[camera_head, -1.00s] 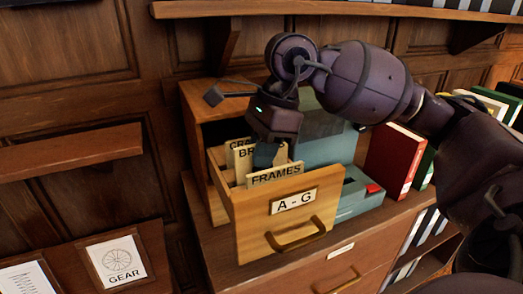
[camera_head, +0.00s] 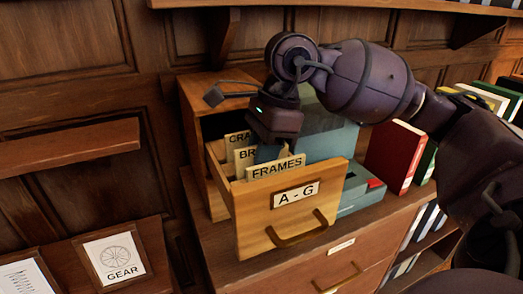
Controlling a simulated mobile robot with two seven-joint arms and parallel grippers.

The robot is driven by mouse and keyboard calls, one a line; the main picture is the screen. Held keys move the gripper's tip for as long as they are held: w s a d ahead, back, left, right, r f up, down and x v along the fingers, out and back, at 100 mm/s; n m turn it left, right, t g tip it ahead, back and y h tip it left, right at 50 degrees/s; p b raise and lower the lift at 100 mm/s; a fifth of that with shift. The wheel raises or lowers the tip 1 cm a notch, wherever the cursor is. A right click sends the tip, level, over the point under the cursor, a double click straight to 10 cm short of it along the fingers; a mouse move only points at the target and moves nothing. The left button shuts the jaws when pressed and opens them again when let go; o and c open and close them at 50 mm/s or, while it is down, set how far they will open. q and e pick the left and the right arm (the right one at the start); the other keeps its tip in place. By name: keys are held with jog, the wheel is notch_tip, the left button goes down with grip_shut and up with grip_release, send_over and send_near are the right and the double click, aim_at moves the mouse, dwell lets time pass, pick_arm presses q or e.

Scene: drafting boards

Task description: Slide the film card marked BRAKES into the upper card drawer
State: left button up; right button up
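The card drawer labelled A - G (camera_head: 252,215) is pulled open from its wooden cabinet. In it a card marked FRAMES (camera_head: 275,169) stands in front and one marked CRA... (camera_head: 236,138) at the back. Between them is a card marked BR... (camera_head: 245,156); the rest of its word is hidden behind my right gripper. My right gripper (camera_head: 268,153) points down over the drawer, its fingers at this card's right part. The card keeps with the gripper, so it appears gripped, though the fingertips are partly hidden. The card's lower part is hidden by the drawer. My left gripper is out of view.
A grey-blue box-shaped device (camera_head: 340,140) stands right of the drawer, with a red book (camera_head: 393,157) beyond it. A wooden shelf (camera_head: 70,148) juts out at left. Below it is a framed GEAR picture (camera_head: 118,258). The cabinet top beside the drawer is narrow.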

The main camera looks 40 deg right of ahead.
jog(key=shift+o, duration=1.4)
jog(key=shift+d+r, duration=0.1)
jog(key=shift+r, duration=0.25)
jog(key=v, duration=0.8)
jog(key=shift+d+r+p, duration=0.1)
jog(key=shift+r+p, duration=0.25)
jog(key=shift+p, duration=0.05)
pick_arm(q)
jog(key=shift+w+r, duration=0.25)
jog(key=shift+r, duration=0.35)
pick_arm(e)
jog(key=shift+s+d+r, duration=0.1)
jog(key=shift+d+r, duration=0.1)
jog(key=shift+r, duration=0.45)
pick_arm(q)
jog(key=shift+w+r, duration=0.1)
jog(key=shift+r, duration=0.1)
